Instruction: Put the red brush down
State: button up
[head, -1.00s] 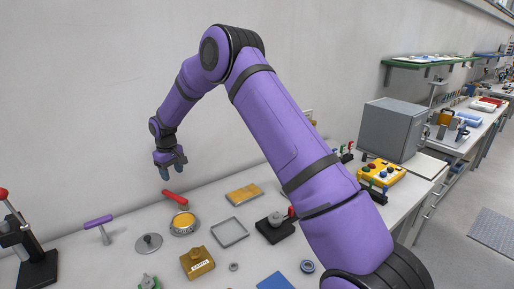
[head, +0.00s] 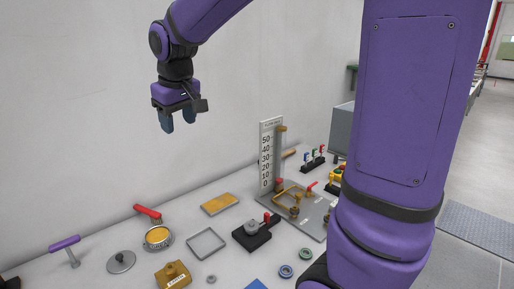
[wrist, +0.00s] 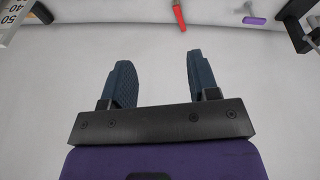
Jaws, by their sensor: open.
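The red brush (head: 147,212) lies on the white bench (head: 112,229) close to the wall, behind the round yellow-filled sieve. It also shows in the wrist view at the top edge (wrist: 179,16), partly cut off. My gripper (head: 177,122) is raised well above the bench near the wall, up and to the right of the brush in the head view. Its two blue fingers are apart with nothing between them, as the wrist view shows (wrist: 156,72). The brush is clear of the fingers.
The sieve (head: 158,237), a grey lid (head: 121,262), a purple-handled tool (head: 65,244), a yellow plate (head: 219,204), a grey frame (head: 206,243) and a brass block (head: 173,274) stand nearby. A tall scale (head: 266,155) rises to the right.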

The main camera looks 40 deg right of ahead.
jog(key=s+d+m+t, duration=0.2)
jog(key=s, duration=2.2)
jog(key=shift+s+d+y, duration=0.2)
jog(key=shift+d+y, duration=0.1)
jog(key=shift+o, duration=0.4)
